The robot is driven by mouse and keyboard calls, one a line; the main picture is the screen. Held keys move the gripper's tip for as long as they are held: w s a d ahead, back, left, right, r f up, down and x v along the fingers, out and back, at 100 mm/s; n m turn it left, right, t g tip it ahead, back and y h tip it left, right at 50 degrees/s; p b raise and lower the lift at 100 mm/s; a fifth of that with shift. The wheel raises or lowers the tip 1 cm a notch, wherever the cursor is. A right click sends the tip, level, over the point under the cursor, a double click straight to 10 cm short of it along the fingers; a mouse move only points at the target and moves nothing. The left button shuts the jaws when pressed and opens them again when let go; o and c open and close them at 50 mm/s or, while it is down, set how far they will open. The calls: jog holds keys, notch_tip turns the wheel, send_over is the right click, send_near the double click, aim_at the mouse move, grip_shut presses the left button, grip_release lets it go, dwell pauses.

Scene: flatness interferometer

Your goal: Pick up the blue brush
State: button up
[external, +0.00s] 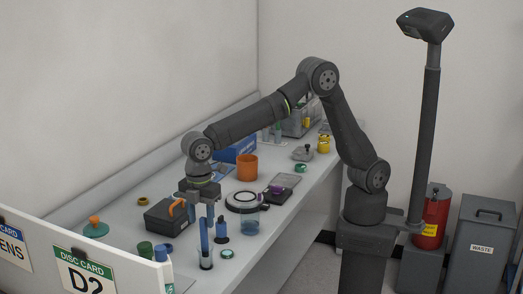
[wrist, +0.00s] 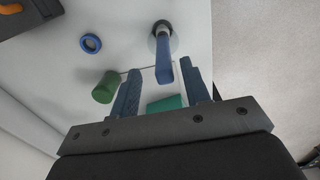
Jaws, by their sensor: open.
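The blue brush (external: 205,243) stands upright in a small clear holder (external: 206,264) near the front end of the bench. In the wrist view the brush (wrist: 164,68) is a blue handle rising from a round, grey-rimmed base. My gripper (external: 207,226) points down over the brush in the external view. In the wrist view my gripper (wrist: 162,76) is open, with the handle's top showing between its two fingers. I cannot tell whether either finger touches it. The lower end of the brush is partly hidden inside the holder.
A green cylinder (wrist: 104,88) and a blue ring (wrist: 90,43) lie left of the fingers in the wrist view. A dark case (external: 168,217) with an orange handle is behind left. The D2 card panel (external: 88,276) borders the front left.

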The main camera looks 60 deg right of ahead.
send_over(205, 251)
jog(key=f, duration=0.3)
jog(key=d+f, duration=0.1)
jog(key=shift+w+f, duration=0.15)
jog(key=shift+w, duration=0.1)
grip_shut()
